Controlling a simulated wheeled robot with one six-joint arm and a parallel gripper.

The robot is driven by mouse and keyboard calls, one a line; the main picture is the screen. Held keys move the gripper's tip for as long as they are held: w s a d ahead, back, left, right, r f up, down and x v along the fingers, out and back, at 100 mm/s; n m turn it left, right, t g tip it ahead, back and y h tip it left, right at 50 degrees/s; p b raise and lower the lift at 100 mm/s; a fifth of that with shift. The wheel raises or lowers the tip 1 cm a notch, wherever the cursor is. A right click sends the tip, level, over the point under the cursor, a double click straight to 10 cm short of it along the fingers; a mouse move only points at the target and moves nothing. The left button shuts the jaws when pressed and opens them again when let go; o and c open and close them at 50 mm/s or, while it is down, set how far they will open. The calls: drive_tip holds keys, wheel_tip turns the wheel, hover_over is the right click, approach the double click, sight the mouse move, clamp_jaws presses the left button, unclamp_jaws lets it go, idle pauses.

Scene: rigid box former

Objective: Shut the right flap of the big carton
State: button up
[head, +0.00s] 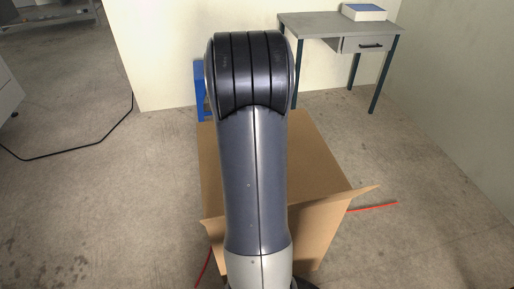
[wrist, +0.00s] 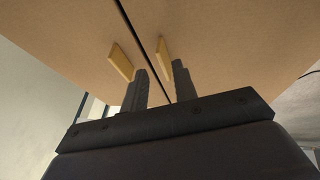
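The big brown carton (head: 318,165) stands on the floor, largely hidden behind my arm in the head view. Each bears a small yellowish tab, left (wrist: 120,62) and right (wrist: 163,58). My gripper (wrist: 162,75) shows two dark fingers spread apart near the tabs, with nothing seen between them. I cannot tell whether they touch the cardboard.
A grey desk (head: 335,25) with a blue-and-white box (head: 363,12) stands at the back right. A blue object (head: 199,90) is behind the carton. A red line (head: 375,207) and a black cable (head: 70,152) lie on the floor.

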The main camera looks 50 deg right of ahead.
drive_tip(key=p+v, duration=0.1)
drive_tip(key=v, duration=0.6)
drive_tip(key=shift+r, duration=0.35)
drive_tip(key=b+x, duration=0.2)
drive_tip(key=x, duration=0.8)
drive_tip(key=shift+w+f, duration=0.1)
drive_tip(key=shift+f, duration=0.3)
drive_tip(key=shift+r, duration=0.15)
drive_tip(key=shift+r, duration=0.1)
